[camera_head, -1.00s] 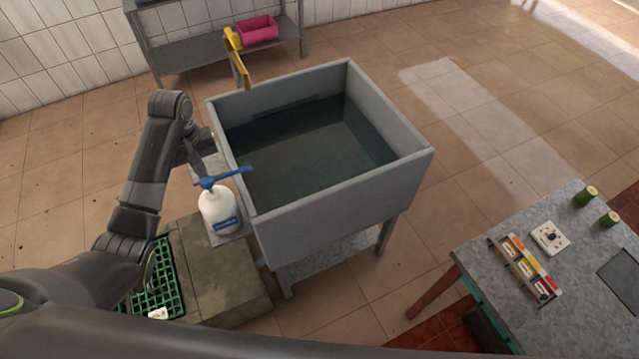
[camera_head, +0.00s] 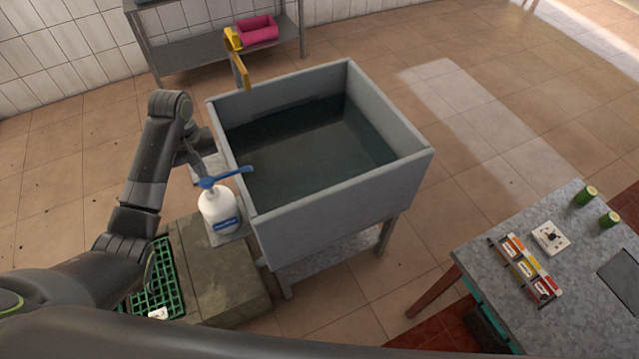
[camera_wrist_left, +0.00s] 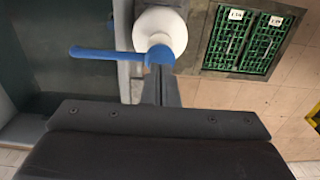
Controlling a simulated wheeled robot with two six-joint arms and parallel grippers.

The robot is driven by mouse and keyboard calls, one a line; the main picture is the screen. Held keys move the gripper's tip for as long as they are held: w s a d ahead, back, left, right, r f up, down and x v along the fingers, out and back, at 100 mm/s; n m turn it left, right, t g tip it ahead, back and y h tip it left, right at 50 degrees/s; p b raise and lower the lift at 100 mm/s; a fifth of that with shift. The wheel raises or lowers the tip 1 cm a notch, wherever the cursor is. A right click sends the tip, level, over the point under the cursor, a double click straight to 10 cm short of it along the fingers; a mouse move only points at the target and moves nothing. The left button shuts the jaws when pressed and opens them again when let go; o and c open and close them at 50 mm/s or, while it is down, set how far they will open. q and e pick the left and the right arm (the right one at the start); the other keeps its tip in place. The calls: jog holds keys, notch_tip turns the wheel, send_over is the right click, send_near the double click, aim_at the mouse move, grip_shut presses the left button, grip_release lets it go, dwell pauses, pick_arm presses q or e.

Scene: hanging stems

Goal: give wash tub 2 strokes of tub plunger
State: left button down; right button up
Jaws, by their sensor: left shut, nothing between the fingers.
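The white pump bottle (camera_head: 219,211) stands upright on a small ledge at the left side of the grey wash tub (camera_head: 330,200). Its blue plunger head (camera_head: 233,173) has a long spout reaching over the tub's rim. The bottle (camera_wrist_left: 160,24) and the blue head (camera_wrist_left: 95,53) also show in the left wrist view. My left gripper (camera_head: 204,174) is shut and empty, with its tips at the top of the blue head. In the left wrist view its fingers (camera_wrist_left: 160,75) meet the head; I cannot tell whether they press it. My right gripper is out of view.
The tub holds dark water. A yellow tap (camera_head: 241,68) rises at its back left. A table (camera_head: 490,245) with small items stands at the right.

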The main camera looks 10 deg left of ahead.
aim_at(205, 181)
pick_arm(q)
jog(key=shift+f, duration=0.1)
jog(key=shift+f, duration=0.75)
jog(key=shift+f+b, duration=0.35)
jog(key=shift+f, duration=0.55)
jog(key=shift+s+r, duration=0.1)
jog(key=shift+r+p, duration=0.75)
jog(key=shift+p, duration=0.05)
jog(key=shift+r, duration=0.8)
jog(key=shift+f, duration=0.1)
